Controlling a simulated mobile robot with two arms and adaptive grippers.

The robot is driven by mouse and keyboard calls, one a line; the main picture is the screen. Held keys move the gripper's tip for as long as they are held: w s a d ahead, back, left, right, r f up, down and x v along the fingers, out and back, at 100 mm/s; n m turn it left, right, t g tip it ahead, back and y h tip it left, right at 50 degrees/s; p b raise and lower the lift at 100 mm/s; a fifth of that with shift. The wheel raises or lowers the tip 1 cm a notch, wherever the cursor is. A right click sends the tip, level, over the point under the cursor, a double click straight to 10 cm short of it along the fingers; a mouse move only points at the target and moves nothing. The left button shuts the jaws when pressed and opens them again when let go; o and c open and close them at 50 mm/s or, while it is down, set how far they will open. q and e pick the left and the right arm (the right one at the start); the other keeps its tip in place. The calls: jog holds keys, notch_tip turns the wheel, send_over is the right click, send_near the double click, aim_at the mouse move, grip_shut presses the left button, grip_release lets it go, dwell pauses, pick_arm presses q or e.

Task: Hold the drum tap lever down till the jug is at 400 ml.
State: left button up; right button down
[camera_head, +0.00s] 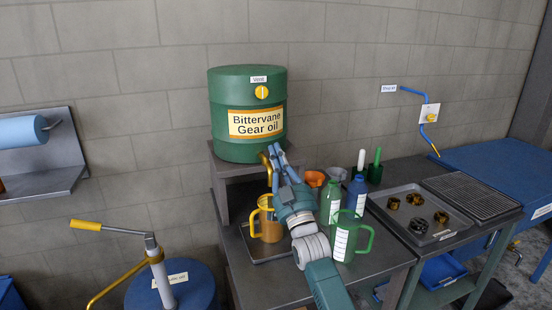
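The green drum (246,92), labelled "Bittervane Gear oil", stands on a raised grey stand, with a yellow vent knob (262,92) high on its front. A yellow tap (266,165) shows low at the drum's front, partly behind my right gripper (275,150). Its fingertips are up at the tap, and I cannot tell whether they touch the lever or how far they are apart. A yellow-handled jug (267,222) with amber contents stands below the tap. Its level and marks cannot be read. My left gripper is not in view.
Right of my arm stand a green jug (344,242) with a white scale, a green bottle (330,205), a blue bottle (357,193) and an orange funnel (313,178). A metal tray (442,236) holds several round parts. A blue barrel (172,291) with a pump stands at lower left.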

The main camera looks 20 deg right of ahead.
jog(key=b+v, duration=0.3)
jog(key=v, duration=0.7)
jog(key=shift+s, duration=0.25)
jog(key=shift+w, duration=0.1)
